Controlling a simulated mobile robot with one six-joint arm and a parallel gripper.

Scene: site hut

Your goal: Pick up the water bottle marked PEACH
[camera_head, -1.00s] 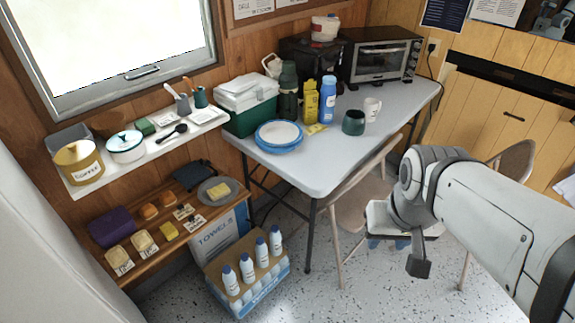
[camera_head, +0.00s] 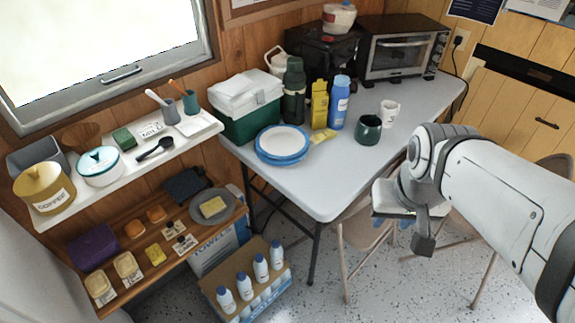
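Several white bottles with blue caps stand upright in an open cardboard box (camera_head: 206,284) on the floor, at the bottom of the view. The front one (camera_head: 226,302) and the rear one (camera_head: 276,256) mark the ends of their row. Their labels are too small to read, so I cannot tell which is marked PEACH. A blue bottle (camera_head: 339,104) with a pale label stands on the table, its wording unreadable too. My gripper (camera_head: 423,243) hangs at the right, in front of a chair and well apart from the box. Its fingers do not show clearly.
The grey table (camera_head: 312,190) holds a blue-rimmed plate stack (camera_head: 283,143), a green cup (camera_head: 368,130) and a toaster oven (camera_head: 403,50). Folding chairs (camera_head: 352,236) stand at the right. Wall shelves (camera_head: 165,214) with food overhang the floor left of the box.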

